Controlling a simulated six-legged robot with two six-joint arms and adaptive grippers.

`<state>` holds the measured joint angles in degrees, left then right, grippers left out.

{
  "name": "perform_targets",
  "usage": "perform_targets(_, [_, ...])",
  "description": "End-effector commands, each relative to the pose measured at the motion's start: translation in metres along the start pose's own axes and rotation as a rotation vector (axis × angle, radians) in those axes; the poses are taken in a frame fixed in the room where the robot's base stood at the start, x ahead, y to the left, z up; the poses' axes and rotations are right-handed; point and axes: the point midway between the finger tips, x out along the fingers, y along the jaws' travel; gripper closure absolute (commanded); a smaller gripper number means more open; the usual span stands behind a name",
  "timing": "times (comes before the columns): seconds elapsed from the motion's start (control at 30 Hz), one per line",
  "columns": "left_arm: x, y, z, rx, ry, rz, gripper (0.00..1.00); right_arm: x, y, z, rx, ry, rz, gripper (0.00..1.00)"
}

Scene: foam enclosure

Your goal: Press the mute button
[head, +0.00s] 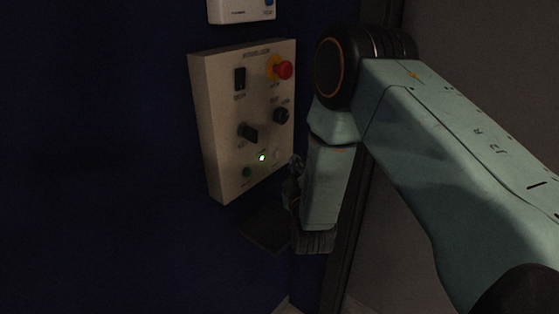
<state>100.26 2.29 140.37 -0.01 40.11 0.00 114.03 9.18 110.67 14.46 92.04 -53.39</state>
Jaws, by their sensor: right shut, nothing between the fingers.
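A pale control box (213,110) is mounted on a dark blue wall. My right gripper (293,178) is shut and empty, at the box's lower right edge, close to the pale button. I cannot tell whether it touches the box. My left gripper is not in view.
The same box carries a red mushroom button (284,70) on a yellow base, a black rocker switch (240,78) and two black knobs (248,132) (281,116). A white device (240,10) is above. Left of the box the wall is bare.

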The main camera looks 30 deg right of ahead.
Motion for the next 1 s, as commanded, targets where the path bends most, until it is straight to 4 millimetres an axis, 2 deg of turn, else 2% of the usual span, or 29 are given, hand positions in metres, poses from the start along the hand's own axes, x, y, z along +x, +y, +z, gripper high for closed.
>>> perform_targets(0.3, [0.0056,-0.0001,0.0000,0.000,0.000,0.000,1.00,0.0130,-0.0090,-0.0101,0.001,0.000,0.001,1.00])
perform_targets(1.0, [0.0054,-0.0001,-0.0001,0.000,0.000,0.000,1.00,0.0132,-0.0090,-0.0102,0.001,0.000,0.000,1.00])
